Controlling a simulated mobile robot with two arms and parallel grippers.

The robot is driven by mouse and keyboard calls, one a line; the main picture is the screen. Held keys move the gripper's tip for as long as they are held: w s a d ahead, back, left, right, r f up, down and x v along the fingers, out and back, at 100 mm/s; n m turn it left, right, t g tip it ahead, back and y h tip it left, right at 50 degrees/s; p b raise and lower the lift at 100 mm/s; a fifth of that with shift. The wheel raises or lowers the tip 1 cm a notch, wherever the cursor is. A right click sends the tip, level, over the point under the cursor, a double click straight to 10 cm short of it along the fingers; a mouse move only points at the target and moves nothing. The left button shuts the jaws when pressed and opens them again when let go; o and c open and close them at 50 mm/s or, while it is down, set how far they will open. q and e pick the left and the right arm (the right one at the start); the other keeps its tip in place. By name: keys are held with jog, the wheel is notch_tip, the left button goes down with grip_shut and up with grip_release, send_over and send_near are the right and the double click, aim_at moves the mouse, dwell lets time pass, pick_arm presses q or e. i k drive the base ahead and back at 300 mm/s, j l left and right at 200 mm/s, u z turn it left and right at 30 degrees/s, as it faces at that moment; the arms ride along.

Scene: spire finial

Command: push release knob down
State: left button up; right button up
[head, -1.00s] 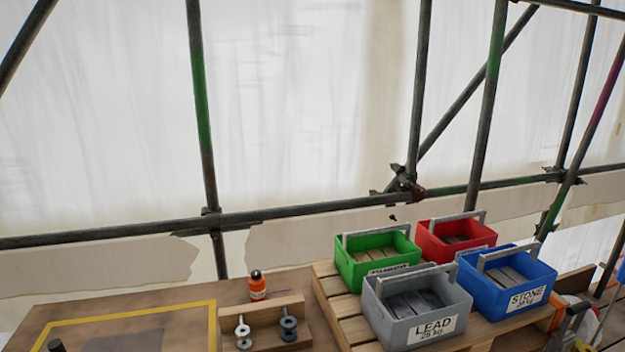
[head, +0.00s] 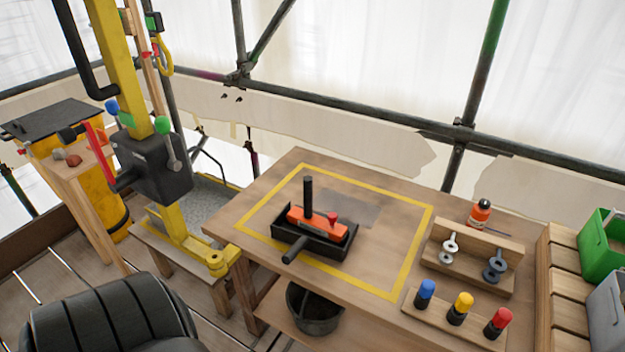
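I cannot tell which knob is the release knob. On the wooden table (head: 350,288), inside a yellow outline, a black tray (head: 343,247) holds an orange block (head: 305,219). A black upright post (head: 308,193) and a small red knob (head: 332,218) stand on it, and a black handle (head: 294,250) sticks out toward the front. At left, a yellow column carries a dark box (head: 155,175) with a green ball knob (head: 162,125) on a lever and a blue ball knob (head: 111,106) nearby. Neither of my grippers is in view.
A wooden rack (head: 440,321) with blue, yellow and red-capped pegs stands at the table's front right. Behind it are a holder with metal eye bolts (head: 494,267) and an orange bottle (head: 479,213). A black bucket (head: 314,308) sits below. A black padded seat (head: 110,315) is at lower left.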

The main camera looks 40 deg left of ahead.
aim_at(332, 217)
jog(key=u, duration=1.4)
